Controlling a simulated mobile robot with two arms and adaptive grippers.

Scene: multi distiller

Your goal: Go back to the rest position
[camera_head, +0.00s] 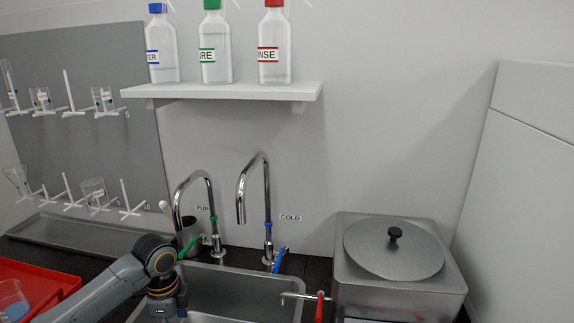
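My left arm comes in from the lower left and bends down at a dark joint over the left end of the sink (240,285). Its wrist, with a small green light, is at the bottom edge. The fingers of my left gripper are below the frame, so I cannot see whether they hold anything. My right arm and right gripper do not show.
Two curved taps (266,200) stand behind the sink. A steel distiller (395,245) with a red-handled spout (319,308) is on the right. A red tray (40,282) with a beaker (10,298) is lower left. A shelf (225,91) holds three bottles.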

